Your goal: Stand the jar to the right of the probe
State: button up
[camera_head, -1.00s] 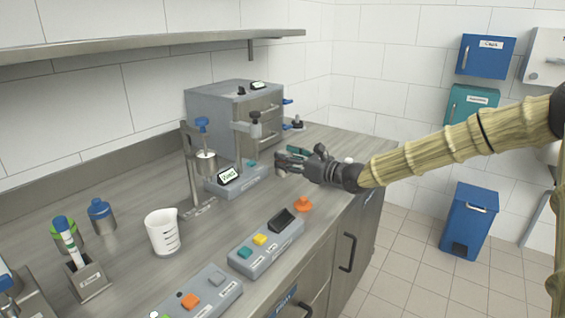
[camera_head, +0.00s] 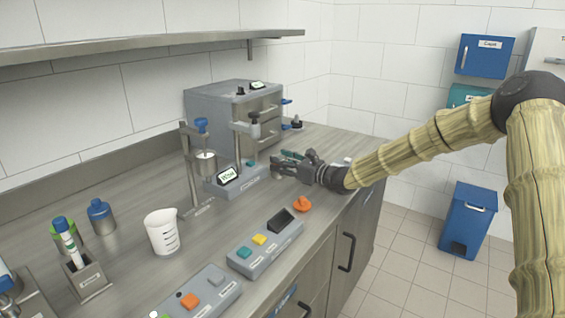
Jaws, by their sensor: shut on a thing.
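My gripper (camera_head: 286,165) is over the far right part of the counter, beside the grey filling device. It is shut on a small grey and teal thing (camera_head: 291,155), mostly hidden by the fingers; I cannot tell whether this is the jar. A metal jar with a blue lid (camera_head: 101,215) stands upright at the left. My gripper is far from these.
A white measuring cup (camera_head: 162,232) stands left of the filler stand (camera_head: 197,205). A grey box (camera_head: 232,120) is behind. Button panels (camera_head: 265,246) and an orange knob (camera_head: 302,204) line the front edge. Bare counter lies between the cup and blue-lidded jar.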

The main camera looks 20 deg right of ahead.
jog(key=shift+f+b, duration=0.35)
jog(key=shift+b, duration=0.05)
jog(key=shift+s+f, duration=0.2)
jog(key=shift+f, duration=0.2)
jog(key=o, duration=1.1)
jog(key=shift+s+f, duration=0.1)
jog(key=shift+f, duration=0.15)
jog(key=shift+r+p, duration=0.3)
jog(key=shift+r, duration=0.2)
jog(key=v, duration=0.6)
jog(key=r+v, duration=0.1)
jog(key=v, duration=0.2)
jog(key=shift+s+d, duration=0.15)
jog(key=shift+d, duration=0.3)
jog(key=shift+v, duration=0.9)
